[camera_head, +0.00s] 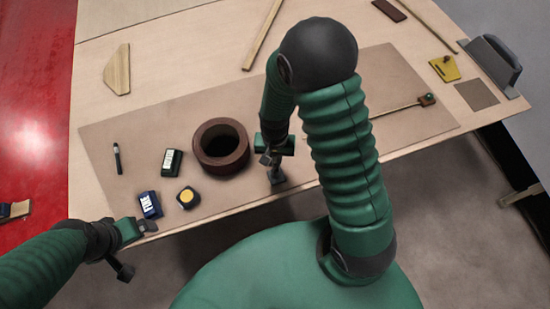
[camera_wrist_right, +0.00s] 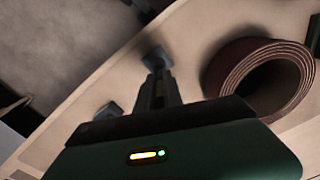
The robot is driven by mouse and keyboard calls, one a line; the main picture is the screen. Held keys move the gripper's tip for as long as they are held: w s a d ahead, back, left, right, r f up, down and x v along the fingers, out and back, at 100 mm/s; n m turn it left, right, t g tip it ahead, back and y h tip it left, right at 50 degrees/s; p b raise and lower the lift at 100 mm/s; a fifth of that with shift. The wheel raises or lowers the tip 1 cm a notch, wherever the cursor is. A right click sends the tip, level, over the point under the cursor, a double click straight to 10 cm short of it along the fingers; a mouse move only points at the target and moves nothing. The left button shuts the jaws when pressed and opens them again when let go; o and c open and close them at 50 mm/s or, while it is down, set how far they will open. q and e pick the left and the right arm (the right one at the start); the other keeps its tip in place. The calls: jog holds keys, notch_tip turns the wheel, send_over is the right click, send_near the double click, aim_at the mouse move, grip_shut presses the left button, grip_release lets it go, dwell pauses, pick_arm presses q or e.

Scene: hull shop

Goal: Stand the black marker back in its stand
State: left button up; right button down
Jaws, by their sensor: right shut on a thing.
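A slim black marker (camera_head: 117,158) lies on the brown mat at the left in the head view, away from both grippers. I cannot make out a marker stand for certain. My right gripper (camera_head: 275,172) points down over the mat's front edge, just right of the brown ring-shaped roll (camera_head: 221,146). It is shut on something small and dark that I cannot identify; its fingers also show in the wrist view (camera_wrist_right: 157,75). The roll shows at the right in the wrist view (camera_wrist_right: 262,75). My left gripper (camera_head: 145,226) is at the table's front-left edge, its jaw opening unclear.
On the mat (camera_head: 290,195) are a black box with a white label (camera_head: 171,161), a blue box (camera_head: 150,204) and a dark block with a yellow top (camera_head: 187,197). Wood pieces (camera_head: 118,70) lie farther back. A grey holder (camera_head: 490,62) stands at the far right.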

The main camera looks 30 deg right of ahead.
jog(key=shift+a+r, duration=0.1)
jog(key=shift+a, duration=0.3)
jog(key=shift+d+f, duration=0.2)
jog(key=shift+d, duration=0.5)
jog(key=shift+a, duration=0.15)
jog(key=shift+f+b, duration=0.55)
jog(key=shift+f, duration=1.05)
dwell(2.6)
jog(key=c, duration=1.4)
grip_release()
notch_tip(320, 180, up, 17)
jog(key=shift+w+f+p, duration=0.1)
jog(key=shift+p, duration=0.45)
